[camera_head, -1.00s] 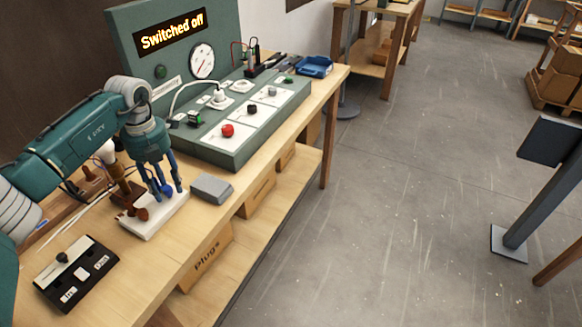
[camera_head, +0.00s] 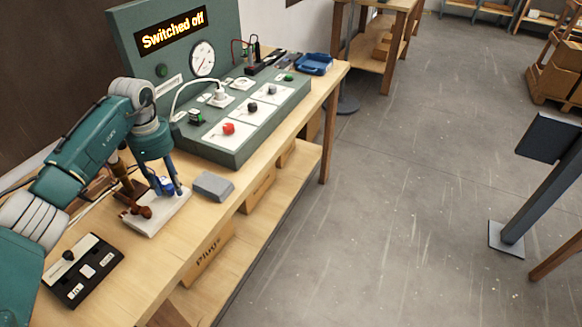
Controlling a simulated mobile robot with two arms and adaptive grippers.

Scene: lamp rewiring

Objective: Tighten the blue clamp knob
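The blue clamp knob (camera_head: 166,184) is small and sits on a white block (camera_head: 158,218) with brown clamp parts (camera_head: 138,211) on the workbench. My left gripper (camera_head: 167,189) points down over the block, its dark blue fingers on either side of the knob. The fingers partly hide the knob, and I cannot tell whether they press on it. My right gripper is out of view.
A grey block (camera_head: 213,187) lies close to the right of the white block. A black switch box (camera_head: 84,270) lies in front. Behind stands a green test panel (camera_head: 255,138) reading "Switched off". The bench edge (camera_head: 215,225) runs along the right.

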